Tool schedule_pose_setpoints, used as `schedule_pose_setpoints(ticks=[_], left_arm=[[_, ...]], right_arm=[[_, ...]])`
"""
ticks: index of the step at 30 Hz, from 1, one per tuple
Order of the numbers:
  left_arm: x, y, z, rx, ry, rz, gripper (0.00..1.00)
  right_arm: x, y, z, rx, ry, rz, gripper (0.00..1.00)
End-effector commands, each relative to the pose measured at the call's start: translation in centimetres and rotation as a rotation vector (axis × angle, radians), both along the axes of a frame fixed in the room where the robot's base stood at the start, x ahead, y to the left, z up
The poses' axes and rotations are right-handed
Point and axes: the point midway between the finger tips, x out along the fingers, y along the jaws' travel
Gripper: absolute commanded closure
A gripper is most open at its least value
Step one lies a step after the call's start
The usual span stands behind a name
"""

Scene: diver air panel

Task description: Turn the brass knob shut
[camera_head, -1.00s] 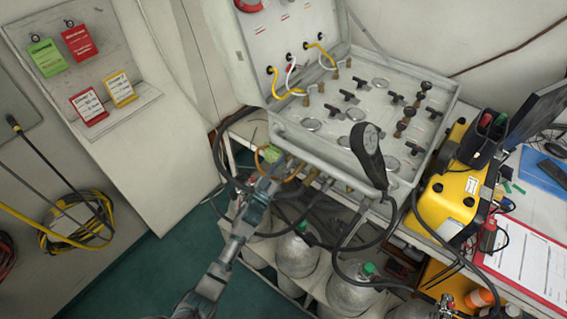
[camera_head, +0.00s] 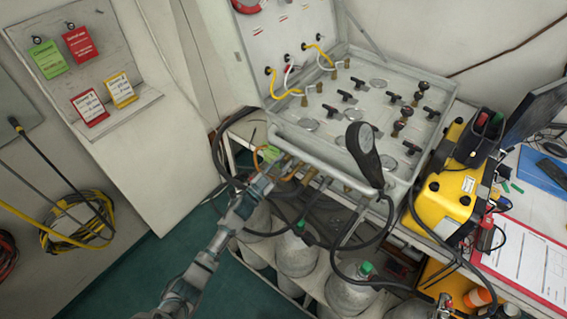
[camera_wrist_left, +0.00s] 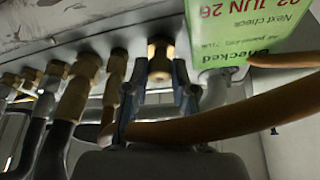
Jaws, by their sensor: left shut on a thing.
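The air panel (camera_head: 345,185) is a light grey open case on a bench. My left gripper (camera_wrist_left: 157,85) is shut on this knob, one dark finger on each side. In the head view my left gripper (camera_head: 270,172) reaches the panel's lower left corner, and there the knob is hard to tell apart from the fittings around it. My right gripper is not in view.
Brass hose fittings (camera_wrist_left: 78,90) sit close to the left of the gripper. A green check tag (camera_wrist_left: 245,32) hangs close on the right, and an orange-brown hose (camera_wrist_left: 220,118) crosses near the fingers. Grey cylinders (camera_head: 296,252) stand below the panel.

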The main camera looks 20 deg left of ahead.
Motion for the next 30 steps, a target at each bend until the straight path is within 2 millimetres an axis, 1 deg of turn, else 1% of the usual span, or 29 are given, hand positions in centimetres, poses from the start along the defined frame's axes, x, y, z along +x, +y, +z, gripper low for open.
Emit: schedule_pose_setpoints(ticks=[7,9,20,30], left_arm=[[0.1,0.1,0.1,0.224,-0.078,-0.001,1.00],[0.1,0.1,0.2,0.285,-0.100,-0.001,1.00],[0.1,0.3,0.4,0.608,-0.217,-0.001,1.00],[0.2,0.3,0.4,0.870,-0.310,-0.001,1.00]], right_arm=[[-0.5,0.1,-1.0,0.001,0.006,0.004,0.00],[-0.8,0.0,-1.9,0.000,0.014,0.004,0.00],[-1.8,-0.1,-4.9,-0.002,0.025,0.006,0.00],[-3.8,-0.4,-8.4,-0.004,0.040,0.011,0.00]])
